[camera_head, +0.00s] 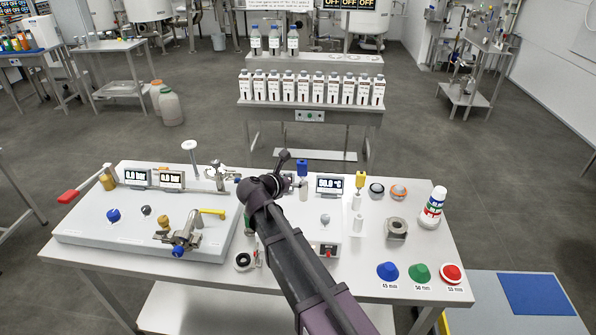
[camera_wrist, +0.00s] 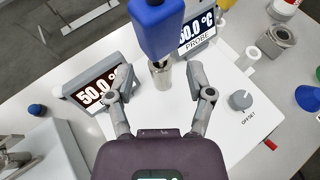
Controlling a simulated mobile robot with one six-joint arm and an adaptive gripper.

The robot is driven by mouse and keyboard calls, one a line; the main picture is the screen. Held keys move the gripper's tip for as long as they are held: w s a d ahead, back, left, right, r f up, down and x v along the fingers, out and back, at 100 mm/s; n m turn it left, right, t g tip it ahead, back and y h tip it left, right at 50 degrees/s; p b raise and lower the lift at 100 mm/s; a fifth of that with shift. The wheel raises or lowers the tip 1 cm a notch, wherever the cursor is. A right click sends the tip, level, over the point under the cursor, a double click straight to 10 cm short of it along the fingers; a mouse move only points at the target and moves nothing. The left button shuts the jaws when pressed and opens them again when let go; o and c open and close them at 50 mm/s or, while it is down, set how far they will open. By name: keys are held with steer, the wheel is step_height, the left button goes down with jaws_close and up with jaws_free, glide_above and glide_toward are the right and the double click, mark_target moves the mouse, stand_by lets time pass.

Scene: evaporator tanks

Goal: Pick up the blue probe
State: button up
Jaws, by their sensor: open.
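The blue probe (camera_head: 303,167) stands upright in its holder on the white calibrator panel, left of a display reading about 50.0 °C. In the wrist view the blue probe (camera_wrist: 157,28) shows as a large blue handle, with its metal lower part at the level of my fingertips. My gripper (camera_wrist: 160,80) is open and empty, one finger on each side of that lower part in the picture. I cannot tell the exact depth between fingers and probe. In the head view my gripper (camera_head: 287,183) is just left of the probe and partly hidden by my arm.
A yellow probe (camera_head: 360,180) stands to the right of the display (camera_head: 329,185). A grey offset knob (camera_wrist: 240,100) sits right of my fingers. Left is a panel (camera_head: 140,230) with knobs and valves. Right are colored caps (camera_head: 419,273) and a white bottle (camera_head: 433,207).

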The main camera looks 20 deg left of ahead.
mark_target(301, 178)
steer(key=shift+b+x, duration=0.55)
steer(key=shift+x, duration=1.35)
steer(key=shift+r, duration=0.1)
jaws_close()
